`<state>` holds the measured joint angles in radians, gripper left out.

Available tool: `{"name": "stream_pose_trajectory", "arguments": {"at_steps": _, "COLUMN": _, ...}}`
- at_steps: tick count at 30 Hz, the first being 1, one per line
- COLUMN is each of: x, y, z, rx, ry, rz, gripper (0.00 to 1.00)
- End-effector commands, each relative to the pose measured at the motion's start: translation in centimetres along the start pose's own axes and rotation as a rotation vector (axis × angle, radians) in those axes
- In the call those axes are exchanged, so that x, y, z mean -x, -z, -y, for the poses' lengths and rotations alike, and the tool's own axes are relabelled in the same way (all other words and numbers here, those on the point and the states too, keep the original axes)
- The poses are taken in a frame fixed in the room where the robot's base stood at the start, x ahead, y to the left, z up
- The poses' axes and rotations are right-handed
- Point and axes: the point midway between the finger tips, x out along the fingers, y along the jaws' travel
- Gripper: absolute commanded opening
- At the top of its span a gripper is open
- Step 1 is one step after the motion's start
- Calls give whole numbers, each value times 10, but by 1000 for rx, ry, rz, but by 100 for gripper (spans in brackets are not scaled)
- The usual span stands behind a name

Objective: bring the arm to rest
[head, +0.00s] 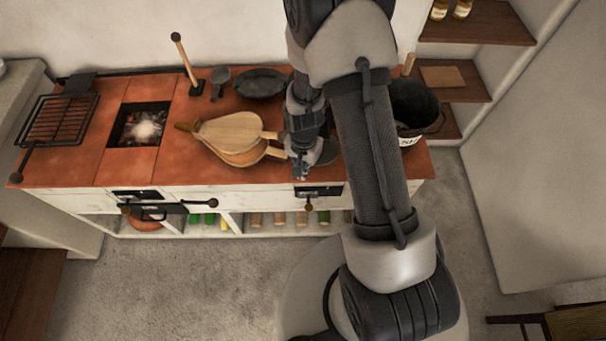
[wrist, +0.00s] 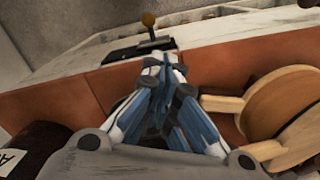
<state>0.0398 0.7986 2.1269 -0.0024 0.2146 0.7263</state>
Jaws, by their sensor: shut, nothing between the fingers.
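My gripper (head: 300,172) hangs over the front edge area of the red-tiled hearth counter (head: 110,165), just right of the wooden bellows' handles. In the wrist view my gripper (wrist: 163,62) has its fingertips together, with nothing held. The bellows (head: 228,130) lie on the counter left of my gripper. They also show in the wrist view (wrist: 285,100) at the right, apart from the fingers. My arm reaches up from the lower right and bends down to the counter, hiding part of it.
A dark bucket (head: 416,108) stands right of my arm. A fire opening (head: 138,128) glows at left, beside a grill rack (head: 60,120). A dark pan (head: 262,83) lies behind the bellows. Knobbed drawer handles (head: 308,207) stick out in front. The floor (head: 230,275) before the counter is clear.

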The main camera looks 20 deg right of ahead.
Motion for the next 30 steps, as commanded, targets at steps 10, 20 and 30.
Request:
{"name": "stream_pose_trajectory", "arguments": {"at_steps": 10, "x": 38, "y": -1, "z": 0, "rx": 1, "ry": -1, "rz": 1, "gripper": 0}}
{"name": "stream_pose_trajectory", "arguments": {"at_steps": 20, "x": 49, "y": 1, "z": 2, "rx": 16, "ry": 7, "rz": -8, "gripper": 0}}
{"name": "stream_pose_trajectory", "arguments": {"at_steps": 30, "x": 194, "y": -9, "z": -2, "rx": 237, "ry": 81, "rz": -114, "gripper": 0}}
